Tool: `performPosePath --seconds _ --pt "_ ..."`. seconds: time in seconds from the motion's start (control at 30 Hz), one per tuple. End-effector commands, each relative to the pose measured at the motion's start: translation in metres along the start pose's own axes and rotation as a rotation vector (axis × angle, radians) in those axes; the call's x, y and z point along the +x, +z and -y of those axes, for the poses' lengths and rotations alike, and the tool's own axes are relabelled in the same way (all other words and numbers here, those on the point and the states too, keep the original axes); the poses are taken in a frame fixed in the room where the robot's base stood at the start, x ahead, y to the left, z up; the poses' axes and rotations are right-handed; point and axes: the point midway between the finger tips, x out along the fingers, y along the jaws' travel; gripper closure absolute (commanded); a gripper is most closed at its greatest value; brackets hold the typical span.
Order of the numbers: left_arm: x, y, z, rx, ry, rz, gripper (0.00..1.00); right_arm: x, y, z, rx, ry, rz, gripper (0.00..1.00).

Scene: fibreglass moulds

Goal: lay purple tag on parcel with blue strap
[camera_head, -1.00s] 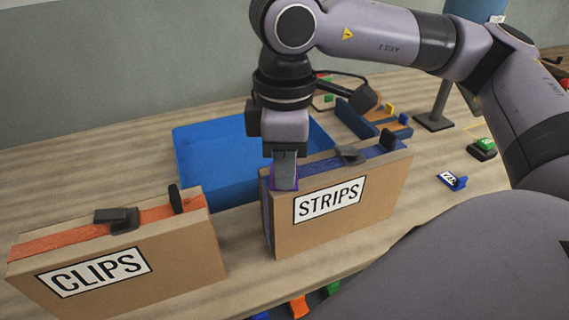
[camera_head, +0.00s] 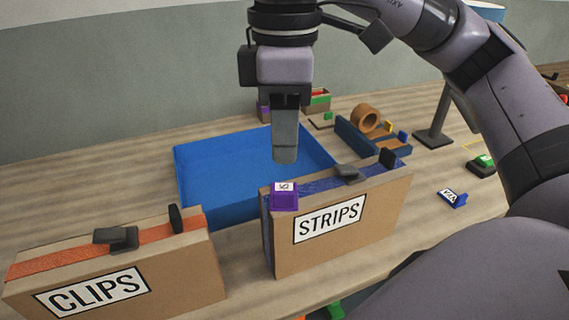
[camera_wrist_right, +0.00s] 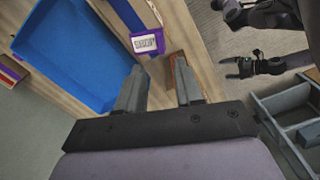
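The purple tag (camera_head: 284,197) lies on the top left end of the STRIPS parcel (camera_head: 342,213), over the blue strap (camera_head: 325,180). The tag's white printed face is up; it also shows in the right wrist view (camera_wrist_right: 147,42). My right gripper (camera_head: 285,158) is above the tag, pointing down, apart from it and empty. In the right wrist view its two fingers (camera_wrist_right: 160,85) stand apart. The parcel stands upright on the bench. My left gripper is not seen in the head view.
The CLIPS parcel (camera_head: 115,267) with an orange strap stands to the left. A blue tray (camera_head: 205,170) is behind the STRIPS parcel. A blue tag (camera_head: 452,198) and a green button (camera_head: 483,162) lie to the right. A tape roll (camera_head: 366,118) sits further back.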

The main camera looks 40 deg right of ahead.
Motion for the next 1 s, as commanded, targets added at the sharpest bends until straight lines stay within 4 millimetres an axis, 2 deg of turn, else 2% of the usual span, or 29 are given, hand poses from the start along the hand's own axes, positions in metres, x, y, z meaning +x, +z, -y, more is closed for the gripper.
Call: performPosePath --seconds 0.1,0.23,1.0 --pt "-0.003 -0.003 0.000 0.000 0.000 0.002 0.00 -0.021 0.000 0.000 0.000 0.002 0.000 0.64" --pt "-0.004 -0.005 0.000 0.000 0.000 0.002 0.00 -0.030 0.000 0.000 0.000 0.001 0.000 0.64" --pt "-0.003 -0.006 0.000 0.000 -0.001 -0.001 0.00 -0.032 0.000 0.000 0.000 0.000 0.001 0.64"
